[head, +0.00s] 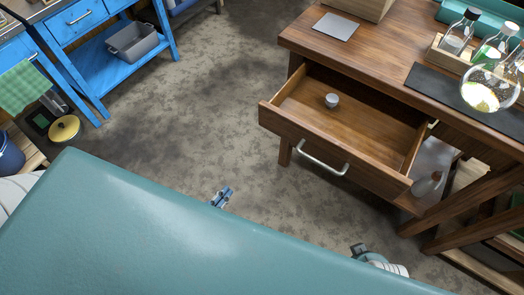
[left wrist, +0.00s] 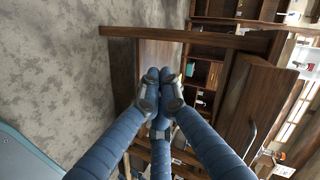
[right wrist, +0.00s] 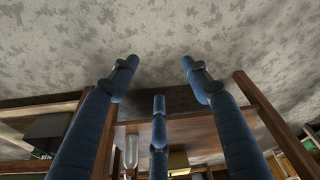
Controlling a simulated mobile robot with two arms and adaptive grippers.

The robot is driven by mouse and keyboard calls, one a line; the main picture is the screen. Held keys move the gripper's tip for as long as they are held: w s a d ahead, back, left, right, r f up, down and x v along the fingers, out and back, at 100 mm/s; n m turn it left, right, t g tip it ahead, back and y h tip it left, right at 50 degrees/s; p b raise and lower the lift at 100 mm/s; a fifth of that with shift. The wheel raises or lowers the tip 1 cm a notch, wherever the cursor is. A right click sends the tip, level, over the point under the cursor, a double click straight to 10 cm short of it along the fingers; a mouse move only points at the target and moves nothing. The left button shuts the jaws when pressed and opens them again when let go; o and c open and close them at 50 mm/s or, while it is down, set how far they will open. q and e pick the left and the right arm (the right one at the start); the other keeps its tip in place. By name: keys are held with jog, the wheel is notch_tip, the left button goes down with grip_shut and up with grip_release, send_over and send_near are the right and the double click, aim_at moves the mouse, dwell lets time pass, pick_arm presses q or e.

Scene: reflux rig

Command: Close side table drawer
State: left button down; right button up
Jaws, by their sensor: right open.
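The side table (head: 400,62) is dark wood and stands at the right in the head view. Its drawer (head: 300,125) is pulled well out, with a curved metal handle (head: 322,160) on the front. A small grey cylinder (head: 332,100) lies inside the drawer. My left gripper (head: 222,194) is in front of and left of the drawer front, apart from the handle. In the left wrist view its fingertips (left wrist: 159,76) are together with nothing seen between them. My right gripper (right wrist: 157,70) has its fingers spread and empty in the right wrist view, with wooden parts beyond.
Flasks and bottles (head: 482,90) stand on the tabletop near a black mat (head: 440,88). A blue bench (head: 100,75) with a grey bin (head: 132,42) is at the upper left. The floor (head: 190,130) between the bench and the drawer is clear.

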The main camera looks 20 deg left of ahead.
pick_arm(q)
notch_tip(320, 180, up, 7)
jog(key=w+m+t+h+b, duration=0.1)
jog(key=m+t+b, duration=0.2)
jog(key=m+b, duration=0.15)
jog(key=m+t+h+b, duration=0.1)
jog(key=m+h+b, duration=0.1)
jog(key=m+b, duration=0.2)
send_near(268, 123)
jog(key=shift+n, duration=0.25)
jog(key=p+x, duration=0.2)
jog(key=x, duration=0.3)
jog(key=shift+w, duration=0.15)
jog(key=shift+x, duration=0.85)
pick_arm(e)
jog(key=w+v, duration=0.1)
jog(key=v, duration=0.6)
jog(key=shift+r+t, duration=0.35)
jog(key=shift+t, duration=0.05)
jog(key=shift+d, duration=0.15)
